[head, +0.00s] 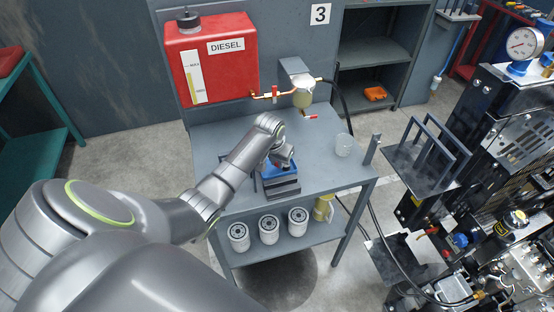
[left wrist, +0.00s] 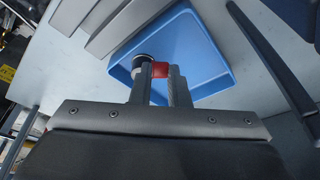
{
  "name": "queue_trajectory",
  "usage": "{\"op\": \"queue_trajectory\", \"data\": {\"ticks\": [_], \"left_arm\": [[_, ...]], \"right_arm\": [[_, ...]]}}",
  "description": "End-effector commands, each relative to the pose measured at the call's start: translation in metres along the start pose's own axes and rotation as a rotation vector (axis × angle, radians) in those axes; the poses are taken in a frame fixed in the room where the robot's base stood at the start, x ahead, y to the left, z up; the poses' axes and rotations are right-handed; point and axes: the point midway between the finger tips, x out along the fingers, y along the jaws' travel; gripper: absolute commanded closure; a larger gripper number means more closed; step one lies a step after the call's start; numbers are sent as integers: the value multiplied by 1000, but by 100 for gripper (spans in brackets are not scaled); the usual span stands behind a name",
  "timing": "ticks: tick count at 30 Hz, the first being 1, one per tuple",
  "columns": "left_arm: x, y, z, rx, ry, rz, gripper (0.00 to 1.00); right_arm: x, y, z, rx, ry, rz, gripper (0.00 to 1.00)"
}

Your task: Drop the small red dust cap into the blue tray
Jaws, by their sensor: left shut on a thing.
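The small red dust cap (left wrist: 160,69) is between the fingertips of my left gripper (left wrist: 159,72) in the left wrist view. The fingers are shut on it. The blue tray (left wrist: 205,60) lies behind the fingertips in that view, so the cap appears over the tray. I cannot tell the exact height of the cap above the tray floor. In the head view the blue tray (head: 269,171) is on the grey workbench, partly covered by my left gripper (head: 282,163). The cap is hidden there. My right gripper is not in view.
A dark round part with a pale rim (left wrist: 143,62) shows at the tray's edge beside the fingers. Dark grey bars (head: 282,189) lie in front of the tray. A clear cup (head: 344,145) stands on the bench (head: 225,136) to the right. White filters (head: 268,230) stand on the lower shelf.

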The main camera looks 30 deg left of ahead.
Motion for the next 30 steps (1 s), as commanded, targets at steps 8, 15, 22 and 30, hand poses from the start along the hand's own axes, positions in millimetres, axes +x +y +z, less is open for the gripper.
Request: {"op": "queue_trajectory", "data": {"ticks": [8, 15, 22, 30], "left_arm": [[1, 0, 0, 0, 0, 0, 100], [9, 0, 3, 0, -1, 1, 100], [13, 1, 4, 0, -3, 1, 84], [14, 1, 7, -1, -9, 3, 63]], "right_arm": [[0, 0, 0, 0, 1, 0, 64], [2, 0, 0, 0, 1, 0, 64], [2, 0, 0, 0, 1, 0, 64], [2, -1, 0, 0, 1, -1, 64]]}}
